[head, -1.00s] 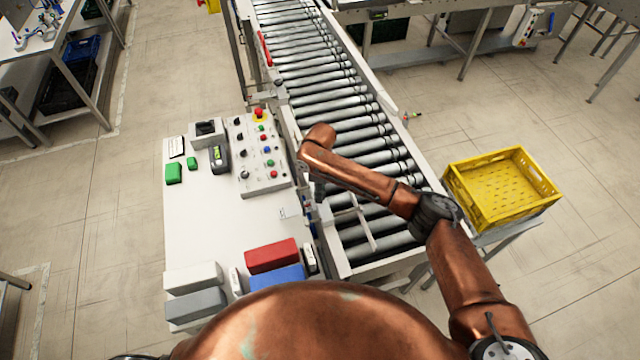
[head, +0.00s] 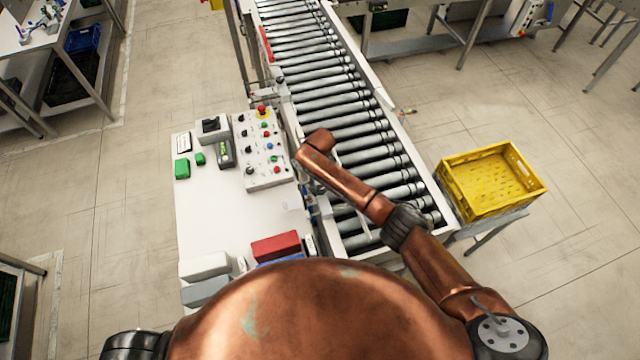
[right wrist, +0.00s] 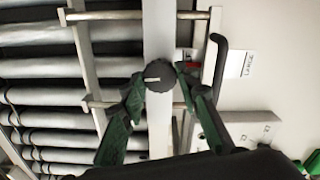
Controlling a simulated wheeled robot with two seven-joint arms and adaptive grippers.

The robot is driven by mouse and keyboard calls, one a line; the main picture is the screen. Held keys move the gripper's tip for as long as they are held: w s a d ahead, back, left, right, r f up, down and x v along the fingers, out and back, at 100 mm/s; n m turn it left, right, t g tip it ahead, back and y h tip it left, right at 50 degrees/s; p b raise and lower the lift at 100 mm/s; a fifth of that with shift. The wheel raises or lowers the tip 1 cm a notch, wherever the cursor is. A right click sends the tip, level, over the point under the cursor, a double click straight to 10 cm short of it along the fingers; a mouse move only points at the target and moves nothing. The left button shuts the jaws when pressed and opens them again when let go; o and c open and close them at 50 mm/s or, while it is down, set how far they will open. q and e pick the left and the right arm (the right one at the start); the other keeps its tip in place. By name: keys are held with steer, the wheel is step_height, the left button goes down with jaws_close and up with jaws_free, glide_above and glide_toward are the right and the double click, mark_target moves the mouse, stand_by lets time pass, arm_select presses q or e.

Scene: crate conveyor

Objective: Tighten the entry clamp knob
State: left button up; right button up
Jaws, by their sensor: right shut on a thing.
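The clamp knob (right wrist: 159,75) is round and black with a pale line on its face. In the right wrist view it sits in front of a light metal bar. My right gripper (right wrist: 159,84) has one dark green and black finger on each side of the knob and is shut on it. In the head view my right arm reaches over the conveyor's near left side and hides most of the gripper and the knob. My left gripper is not in view.
The roller conveyor (head: 338,105) runs away from me. A control panel (head: 262,150) stands on the white table (head: 225,220) to its left, with red (head: 275,246) and grey blocks at the near end. A yellow crate (head: 462,195) stands right of the conveyor.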

mark_target(320, 189)
steer(key=shift+w+r+m+p, duration=0.1)
steer(key=shift+m+p, duration=0.2)
steer(key=shift+m, duration=0.3)
steer(key=o, duration=1.2)
steer(key=shift+c, duration=0.2)
step_height(320, 189, up, 12)
